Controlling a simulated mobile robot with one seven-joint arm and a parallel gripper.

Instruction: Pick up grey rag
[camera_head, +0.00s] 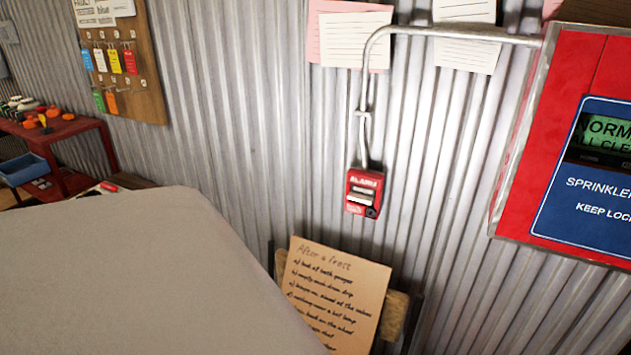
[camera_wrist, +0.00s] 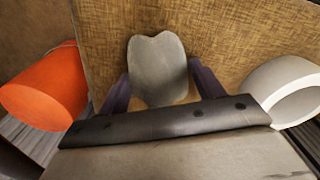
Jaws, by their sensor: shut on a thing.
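In the wrist view, the grey rag (camera_wrist: 158,62) shows as a smooth, pale grey, rounded shape with a notched top edge. It sits between the two dark purple fingers of my gripper (camera_wrist: 165,83), which is shut on it. The rag's lower end is hidden behind the dark bar of the gripper. A brown woven surface (camera_wrist: 240,35) lies behind the rag; I cannot tell whether the rag touches it. In the head view, neither the rag nor the gripper's fingers can be made out.
In the wrist view, an orange rounded object (camera_wrist: 45,90) is close on the left and a white curved one (camera_wrist: 285,90) on the right. The head view shows a red alarm box (camera_head: 364,192), a handwritten card (camera_head: 335,295), a red cabinet (camera_head: 520,170) and a red cart (camera_head: 70,150).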

